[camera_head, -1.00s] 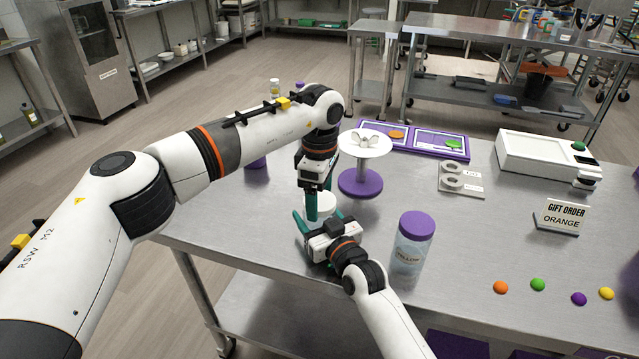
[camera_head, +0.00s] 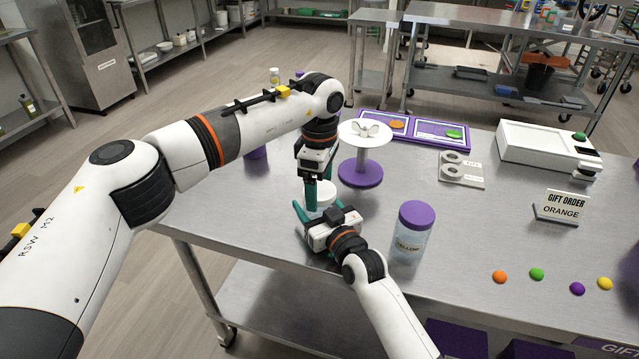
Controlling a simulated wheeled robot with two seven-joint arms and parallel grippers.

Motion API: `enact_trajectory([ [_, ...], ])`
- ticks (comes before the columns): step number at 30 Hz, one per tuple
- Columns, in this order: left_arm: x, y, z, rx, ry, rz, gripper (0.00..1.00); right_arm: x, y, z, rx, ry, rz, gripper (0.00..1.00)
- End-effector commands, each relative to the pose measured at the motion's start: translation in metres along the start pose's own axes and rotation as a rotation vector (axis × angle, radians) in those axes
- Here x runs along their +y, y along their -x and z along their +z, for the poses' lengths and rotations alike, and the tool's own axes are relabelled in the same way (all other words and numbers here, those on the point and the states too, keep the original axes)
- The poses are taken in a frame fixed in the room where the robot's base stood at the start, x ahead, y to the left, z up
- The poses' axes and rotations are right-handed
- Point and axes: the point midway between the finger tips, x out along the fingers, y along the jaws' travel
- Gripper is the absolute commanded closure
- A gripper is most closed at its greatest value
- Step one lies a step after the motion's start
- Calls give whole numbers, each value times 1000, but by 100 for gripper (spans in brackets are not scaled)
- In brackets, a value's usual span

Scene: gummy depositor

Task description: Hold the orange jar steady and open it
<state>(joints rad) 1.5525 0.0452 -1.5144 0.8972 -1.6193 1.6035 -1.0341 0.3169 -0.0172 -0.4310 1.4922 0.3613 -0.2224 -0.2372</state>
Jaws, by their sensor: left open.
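A pale, whitish jar (camera_head: 325,191) stands on the steel table below my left gripper, mostly hidden by both grippers. Its label and contents do not show, so I cannot tell whether it is the orange jar or whether a lid is on it. My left gripper (camera_head: 317,190) points down at the jar's top, with its teal fingers open. My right gripper (camera_head: 320,212) lies low at the jar's near side. One teal finger shows at the jar's left; the other is largely hidden, so its grip is unclear.
A jar with a purple lid, labelled yellow (camera_head: 410,245), stands to the right. Behind are a white-topped purple stand (camera_head: 361,172) and a purple tray (camera_head: 460,150). A gift order sign (camera_head: 562,208) reads orange. Several candies (camera_head: 537,274) lie at the front right. A white machine (camera_head: 540,150) stands back right.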

Motion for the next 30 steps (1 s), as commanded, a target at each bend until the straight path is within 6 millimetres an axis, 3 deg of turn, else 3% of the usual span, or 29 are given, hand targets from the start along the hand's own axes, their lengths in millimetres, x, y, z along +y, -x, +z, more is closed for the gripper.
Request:
enact_trajectory([
  [10, 0, 40, 0, 0, 0, -2, 17, 0, 0, -1, 1, 0, 0, 99],
  [17, 0, 44, 0, 1, 0, 0, 17, 0, 0, 0, 1, 0, 0, 99],
  [18, 0, 44, 0, 0, 0, 0, 17, 0, 0, 0, 1, 0, 0, 32],
  [22, 0, 44, 0, 0, 0, 0, 17, 0, 0, 0, 1, 0, 0, 11],
  [30, 0, 44, 0, 0, 0, 0, 17, 0, 0, 0, 0, 0, 0, 10],
])
